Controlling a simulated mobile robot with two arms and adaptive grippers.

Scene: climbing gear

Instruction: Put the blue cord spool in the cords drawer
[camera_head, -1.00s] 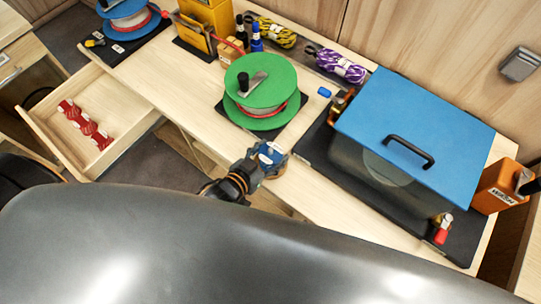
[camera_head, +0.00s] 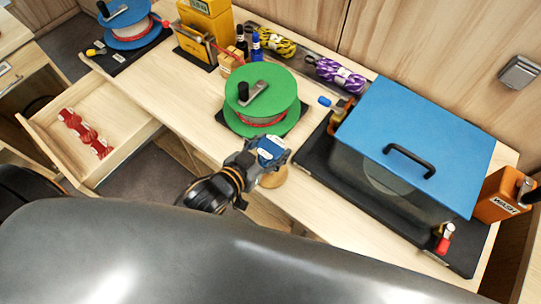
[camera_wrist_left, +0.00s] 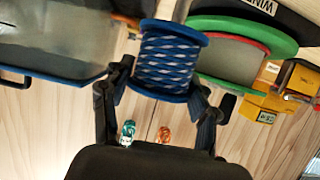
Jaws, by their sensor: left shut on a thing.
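The blue cord spool (camera_head: 271,148) is held in my left gripper (camera_head: 262,155) at the front edge of the workbench, just in front of the green reel. In the left wrist view the spool (camera_wrist_left: 168,62) shows blue flanges and blue-and-white patterned cord, between the two fingers of the gripper (camera_wrist_left: 160,100). An open wooden drawer (camera_head: 128,140) is at the left, with several red items in a row inside and bare floor beside them. I cannot read a label on it. My right gripper is not in view.
The green reel (camera_head: 262,90) stands behind the gripper. A blue-lidded box (camera_head: 430,130) on a black mat is at the right. Yellow boxes (camera_head: 207,30), bottles and cord bundles (camera_head: 340,75) line the back. The bench front between reel and drawer is clear.

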